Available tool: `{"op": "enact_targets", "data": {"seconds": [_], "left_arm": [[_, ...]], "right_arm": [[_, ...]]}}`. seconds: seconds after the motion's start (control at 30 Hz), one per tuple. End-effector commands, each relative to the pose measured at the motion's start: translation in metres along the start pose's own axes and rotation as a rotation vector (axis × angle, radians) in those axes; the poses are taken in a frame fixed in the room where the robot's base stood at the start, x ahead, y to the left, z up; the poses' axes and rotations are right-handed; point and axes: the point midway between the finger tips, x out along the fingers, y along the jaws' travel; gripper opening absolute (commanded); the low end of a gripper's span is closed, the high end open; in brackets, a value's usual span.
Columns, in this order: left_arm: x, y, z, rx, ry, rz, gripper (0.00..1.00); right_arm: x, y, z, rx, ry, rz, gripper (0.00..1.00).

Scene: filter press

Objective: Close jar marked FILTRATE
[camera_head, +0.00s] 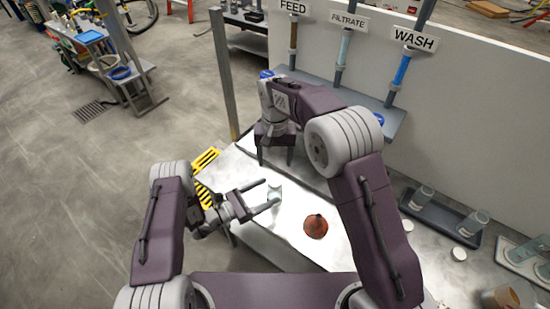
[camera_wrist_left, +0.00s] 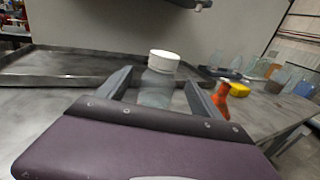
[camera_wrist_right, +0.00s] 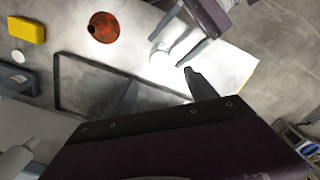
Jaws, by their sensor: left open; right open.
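A clear jar (camera_wrist_left: 157,88) with a white lid (camera_wrist_left: 163,59) on top stands upright on the bench in the left wrist view. I cannot read any marking on it. It is small in the head view (camera_head: 274,188) and also shows in the right wrist view (camera_wrist_right: 164,50). My left gripper (camera_head: 271,193) is open, with one finger on each side of the jar; contact cannot be told. My right gripper (camera_head: 275,163) is open and empty, pointing down beyond the jar, over the tray (camera_wrist_right: 62,82). It is apart from the jar in its wrist view.
An orange-red funnel (camera_head: 316,227) stands right of the jar. A yellow block (camera_wrist_right: 27,30) lies farther along the bench. A dark tray (camera_head: 436,216) with jars is at the right, near loose white lids (camera_head: 459,254). Signs FEED, FILTRATE (camera_head: 348,20) and WASH hang behind.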

Motion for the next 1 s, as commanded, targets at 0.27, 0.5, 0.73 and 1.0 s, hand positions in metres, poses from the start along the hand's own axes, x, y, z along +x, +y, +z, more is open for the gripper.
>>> {"op": "enact_targets", "data": {"seconds": [0.27,0.5,0.73,1.0], "left_arm": [[-0.044,0.001,-0.002,0.000,0.000,0.002,0.76],[-0.050,0.000,0.000,0.001,0.000,-0.001,0.76],[-0.050,0.000,0.000,0.000,0.000,-0.001,0.76],[-0.033,0.007,0.026,0.081,-0.018,-0.046,0.76]], "right_arm": [[0.013,0.000,0.000,0.000,0.000,0.000,0.67],[0.014,0.000,0.000,0.000,0.000,0.000,0.67],[0.014,0.000,0.000,0.000,0.000,0.000,0.67],[-0.005,0.017,-0.013,0.045,0.038,-0.016,0.67]]}}
